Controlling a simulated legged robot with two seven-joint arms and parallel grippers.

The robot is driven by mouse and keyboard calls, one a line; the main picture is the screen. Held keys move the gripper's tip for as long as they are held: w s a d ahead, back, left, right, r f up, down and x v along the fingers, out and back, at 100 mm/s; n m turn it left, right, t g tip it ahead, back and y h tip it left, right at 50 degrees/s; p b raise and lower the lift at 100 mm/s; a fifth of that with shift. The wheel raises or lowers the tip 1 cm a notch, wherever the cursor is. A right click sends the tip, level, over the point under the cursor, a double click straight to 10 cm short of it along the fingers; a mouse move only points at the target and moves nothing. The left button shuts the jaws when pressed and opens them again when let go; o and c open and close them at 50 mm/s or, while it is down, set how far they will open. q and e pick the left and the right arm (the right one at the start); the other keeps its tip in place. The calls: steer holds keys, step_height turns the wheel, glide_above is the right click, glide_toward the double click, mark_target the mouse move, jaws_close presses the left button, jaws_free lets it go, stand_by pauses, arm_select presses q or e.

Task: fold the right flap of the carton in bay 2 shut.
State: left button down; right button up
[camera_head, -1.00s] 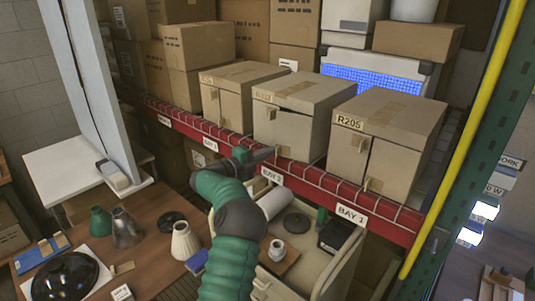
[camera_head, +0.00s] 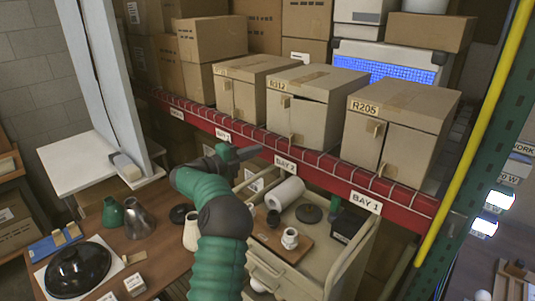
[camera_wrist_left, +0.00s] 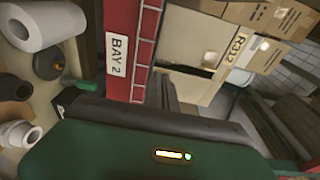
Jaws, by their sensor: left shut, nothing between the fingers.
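The carton in bay 2, marked R312 (camera_head: 279,113), stands on the red-edged shelf in the head view. Its right flap (camera_head: 311,122) is close to the front, with a thin dark gap along its top edge; I cannot tell whether it is fully flush. The carton also shows, turned sideways, in the left wrist view (camera_wrist_left: 190,38). My left gripper (camera_head: 257,150) is shut and empty. It is in front of the shelf edge, below and left of the carton's front, apparently apart from it. My right gripper is not in view.
Carton R205 (camera_head: 405,125) stands to the right and another carton (camera_head: 240,98) to the left. The red shelf beam (camera_head: 330,182) runs below them. A white paper roll (camera_head: 287,193) and lamp parts lie below. A green post (camera_head: 490,150) bounds the right.

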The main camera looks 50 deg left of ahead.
arm_select(q)
steer(key=s+r+n+t+y+p, duration=0.2)
steer(key=s+r+n+y+p, duration=0.15)
steer(key=s+r+p, duration=0.2)
steer(key=d+f+n+g+y+p, duration=0.1)
steer(key=d+f+g+y+p, duration=0.25)
steer(key=d+p, duration=0.6)
steer(key=d+p+x, duration=0.1)
steer(key=p+x, duration=0.2)
steer(key=x, duration=1.1)
steer(key=shift+w+d+p, duration=0.25)
steer(key=shift+d+p, duration=0.05)
steer(key=shift+p, duration=0.05)
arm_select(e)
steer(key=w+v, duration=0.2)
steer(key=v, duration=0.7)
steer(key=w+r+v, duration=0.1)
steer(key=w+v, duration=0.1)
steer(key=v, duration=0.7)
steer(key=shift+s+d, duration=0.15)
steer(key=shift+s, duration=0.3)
arm_select(q)
steer(key=shift+f+t, duration=0.1)
steer(key=shift+t, duration=0.15)
